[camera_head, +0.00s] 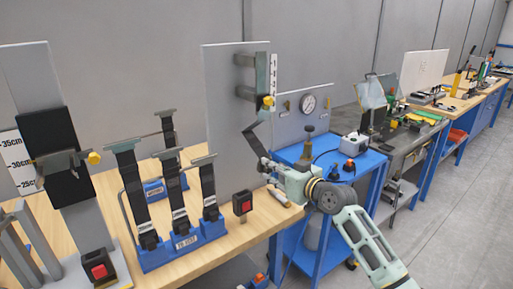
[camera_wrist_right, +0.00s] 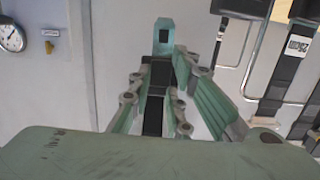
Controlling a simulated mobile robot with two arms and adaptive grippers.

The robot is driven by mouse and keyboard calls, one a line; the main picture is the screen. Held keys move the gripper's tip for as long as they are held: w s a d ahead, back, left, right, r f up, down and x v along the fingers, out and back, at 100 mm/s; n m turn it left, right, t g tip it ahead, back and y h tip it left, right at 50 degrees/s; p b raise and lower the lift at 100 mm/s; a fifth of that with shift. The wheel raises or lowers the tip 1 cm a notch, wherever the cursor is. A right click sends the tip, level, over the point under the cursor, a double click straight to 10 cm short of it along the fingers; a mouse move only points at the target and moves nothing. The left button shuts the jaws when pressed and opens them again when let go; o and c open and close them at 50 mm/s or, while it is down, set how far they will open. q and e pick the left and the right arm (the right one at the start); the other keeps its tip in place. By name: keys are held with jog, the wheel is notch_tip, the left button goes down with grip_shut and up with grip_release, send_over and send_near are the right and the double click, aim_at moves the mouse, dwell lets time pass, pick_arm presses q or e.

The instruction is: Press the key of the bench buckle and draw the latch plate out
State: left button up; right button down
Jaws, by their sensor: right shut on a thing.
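A black buckle with a red key (camera_head: 242,203) stands on the bench by the foot of the tall grey panel (camera_head: 228,120). A second black buckle with a red key (camera_head: 99,270) stands at the front left. My right gripper (camera_head: 265,162) is right of the panel, above and apart from the nearer buckle. In the right wrist view its fingers (camera_wrist_right: 158,95) are closed around a black strap (camera_wrist_right: 154,100). A grey-green plate with a dark slot (camera_wrist_right: 164,38), seemingly the latch plate, sticks out beyond the fingertips. No buckle shows around its visible end. My left gripper is not in view.
A blue stand (camera_head: 185,240) holds several upright black straps with metal plates. A blue cart (camera_head: 325,165) stands beyond the wooden bench's right end. A gauge (camera_head: 308,103) is mounted on a grey board. Floor at right is clear.

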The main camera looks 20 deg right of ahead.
dwell(0.3)
notch_tip(320, 180, down, 10)
jog(key=b, duration=0.8)
jog(key=shift+b, duration=0.4)
jog(key=c, duration=1.6)
grip_release()
jog(key=shift+r, duration=0.15)
jog(key=shift+o, duration=0.2)
jog(key=v, duration=1.2)
